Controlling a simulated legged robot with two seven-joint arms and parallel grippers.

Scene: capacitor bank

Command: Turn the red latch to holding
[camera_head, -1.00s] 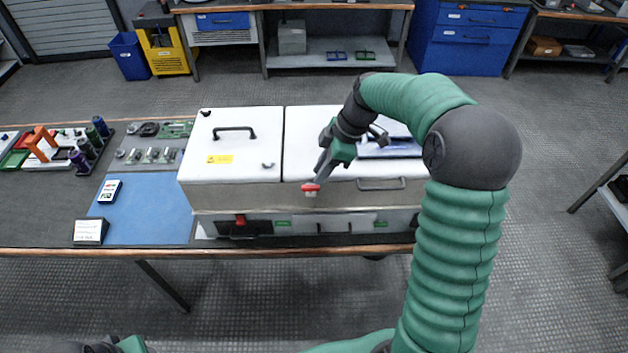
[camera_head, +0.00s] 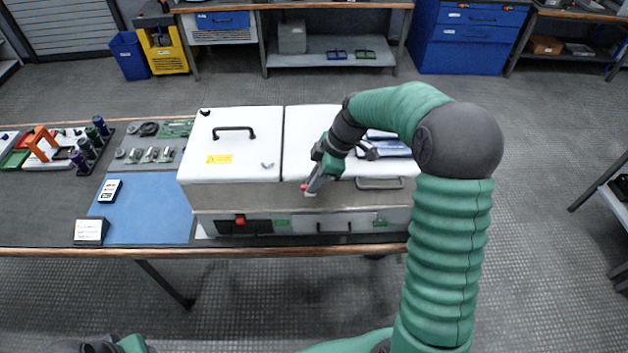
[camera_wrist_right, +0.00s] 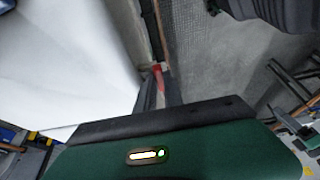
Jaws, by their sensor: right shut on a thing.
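The red latch (camera_head: 304,187) is on the front upper edge of the white and grey cabinet (camera_head: 235,197), near the seam between its two lids. My right gripper (camera_head: 313,185) reaches down to it from the right, its fingers shut on it and covering most of it. In the right wrist view, a bit of the red latch (camera_wrist_right: 158,78) shows at the tips of my right gripper (camera_wrist_right: 160,88). The latch's exact angle is hard to tell. Only a dark and green part of my left arm shows at the bottom left edge; its jaws cannot be made out.
A black handle (camera_head: 234,130) and a small grey fitting (camera_head: 267,165) are on the left lid. A grey handle (camera_head: 380,183) is on the cabinet's front right. A red part (camera_head: 240,219) is lower on the front. A blue mat (camera_head: 150,210) lies left.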

